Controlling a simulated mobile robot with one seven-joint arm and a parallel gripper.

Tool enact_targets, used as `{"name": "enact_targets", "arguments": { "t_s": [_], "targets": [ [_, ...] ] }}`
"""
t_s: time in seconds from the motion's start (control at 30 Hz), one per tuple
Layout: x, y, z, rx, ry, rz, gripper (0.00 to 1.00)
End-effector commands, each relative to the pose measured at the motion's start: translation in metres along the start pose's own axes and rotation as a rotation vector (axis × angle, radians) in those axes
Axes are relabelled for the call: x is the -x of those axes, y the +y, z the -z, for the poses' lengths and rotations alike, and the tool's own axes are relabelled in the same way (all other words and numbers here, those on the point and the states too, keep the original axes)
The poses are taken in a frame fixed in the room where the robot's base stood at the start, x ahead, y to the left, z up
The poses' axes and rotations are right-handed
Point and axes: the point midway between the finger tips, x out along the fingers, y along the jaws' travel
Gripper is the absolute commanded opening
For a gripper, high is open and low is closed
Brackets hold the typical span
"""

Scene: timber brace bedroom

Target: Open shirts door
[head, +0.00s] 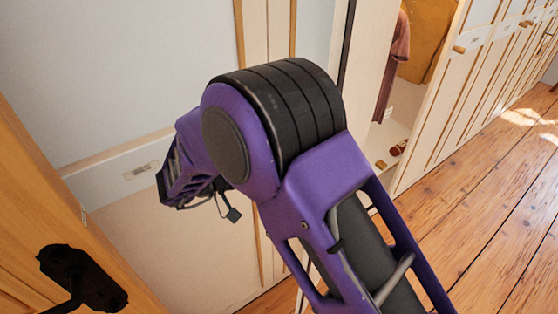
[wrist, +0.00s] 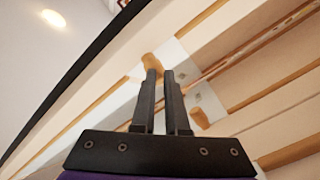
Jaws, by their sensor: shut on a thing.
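My gripper (wrist: 160,74) shows in the wrist view with its two dark fingers close together. It is shut at a wooden knob (wrist: 151,62) on a cream door, and the fingers hide part of the contact. In the head view my purple arm hides the gripper. Behind the arm, a cream door panel (head: 366,75) stands beside an open wardrobe bay, where a reddish garment (head: 398,45) and a mustard one (head: 428,35) show. I cannot read the label on the held door, so I cannot tell whether it says shirts.
A second wooden knob (wrist: 201,118) is near the fingers. More cream doors (head: 490,55) with knobs and labels run along the right. A wooden door with a black handle (head: 82,278) is close at lower left. The plank floor (head: 485,180) is clear at right.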

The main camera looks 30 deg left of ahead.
Motion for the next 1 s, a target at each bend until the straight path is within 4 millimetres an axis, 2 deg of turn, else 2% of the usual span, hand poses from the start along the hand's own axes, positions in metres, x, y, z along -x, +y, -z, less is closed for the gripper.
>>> {"name": "enact_targets", "arguments": {
  "t_s": [0.03, 0.57, 0.6, 0.87, 1.0],
  "targets": [
    [-0.0079, 0.0066, 0.0027, -0.004, -0.005, -0.03, 0.0],
    [-0.0108, 0.0103, 0.0079, -0.015, -0.005, -0.036, 0.0],
    [-0.0108, 0.0103, 0.0081, -0.016, -0.005, -0.036, 0.15],
    [-0.0108, 0.0092, 0.0076, -0.015, -0.004, -0.034, 0.62],
    [-0.0102, 0.008, 0.0064, -0.012, -0.004, -0.032, 0.62]
  ]
}}
